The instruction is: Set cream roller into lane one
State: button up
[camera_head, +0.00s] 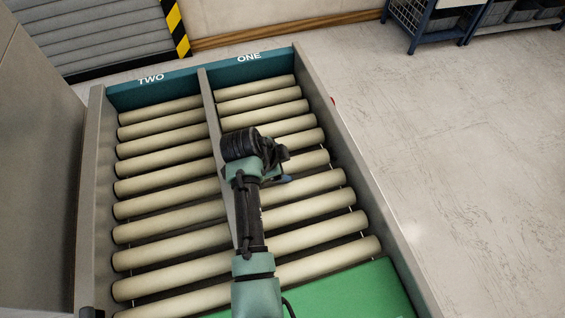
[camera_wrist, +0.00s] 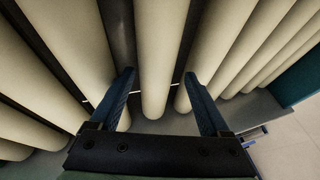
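The roller bed has two lanes, with lane one (camera_head: 233,75) on the right under the word ONE and lane two (camera_head: 123,97) on the left under TWO. Cream rollers (camera_head: 303,238) lie across lane one and lane two. My gripper (camera_head: 285,179) is over lane one, just right of the divider, and my arm hides parts of the rollers there. In the wrist view my gripper (camera_wrist: 160,75) has its two fingers spread. One cream roller (camera_wrist: 156,95) shows between them, its end in line with its neighbours. Contact between fingers and roller cannot be told.
A grey divider (camera_head: 210,105) separates the lanes, and a grey side wall (camera_head: 345,145) bounds lane one. A green panel (camera_head: 365,295) covers the near end. A dark strip (camera_wrist: 118,35) lies left of the middle roller. Open floor (camera_head: 460,170) lies to the right; a blue rack (camera_head: 425,28) stands behind.

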jog(key=shift+s+d+f, duration=0.1)
jog(key=shift+s+f, duration=0.15)
jog(key=shift+f, duration=0.05)
jog(key=p+v, duration=0.1)
jog(key=v, duration=1.2)
jog(key=shift+w+r, duration=0.25)
